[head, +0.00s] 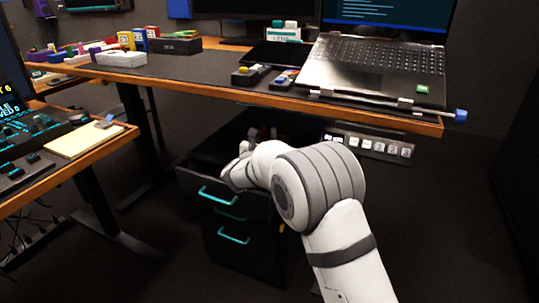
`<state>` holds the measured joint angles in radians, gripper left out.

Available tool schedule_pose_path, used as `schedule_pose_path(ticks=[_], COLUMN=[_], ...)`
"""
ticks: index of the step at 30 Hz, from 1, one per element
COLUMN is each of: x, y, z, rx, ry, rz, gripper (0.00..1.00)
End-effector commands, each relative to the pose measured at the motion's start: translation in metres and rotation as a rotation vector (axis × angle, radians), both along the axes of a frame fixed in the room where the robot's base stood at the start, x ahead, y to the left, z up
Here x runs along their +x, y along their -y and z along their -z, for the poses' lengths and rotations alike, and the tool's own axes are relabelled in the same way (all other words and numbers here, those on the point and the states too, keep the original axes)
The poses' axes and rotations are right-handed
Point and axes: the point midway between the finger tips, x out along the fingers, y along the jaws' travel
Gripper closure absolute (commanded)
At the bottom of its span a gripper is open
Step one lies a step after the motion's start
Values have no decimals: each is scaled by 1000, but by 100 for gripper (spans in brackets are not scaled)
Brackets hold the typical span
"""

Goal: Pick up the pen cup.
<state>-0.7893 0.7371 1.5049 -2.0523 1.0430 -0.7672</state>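I cannot make out a pen cup for certain in the head view. My white arm reaches up from the lower right to the dark drawer cabinet (245,235) under the desk. My gripper (262,134) is at the arm's far end, just above the cabinet top and below the desk's front edge. Its dark fingers are small and partly hidden by my wrist, so I cannot tell their opening or whether anything is between them.
The wood-edged desk (200,70) overhangs the cabinet. On it are a laptop (375,70), small button boxes (250,75) and a white block (121,58). A lower side table (60,168) with a notepad (85,140) stands left. A button strip (368,143) hangs under the desk.

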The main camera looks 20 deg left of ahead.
Motion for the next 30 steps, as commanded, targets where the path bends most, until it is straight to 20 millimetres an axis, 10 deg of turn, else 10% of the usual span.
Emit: schedule_pose_path(ticks=[19,30], x=[-1,-1], y=[-1,-2], z=[0,-6], rx=[0,1], ry=[0,1], rz=[-2,-3], gripper=[72,72])
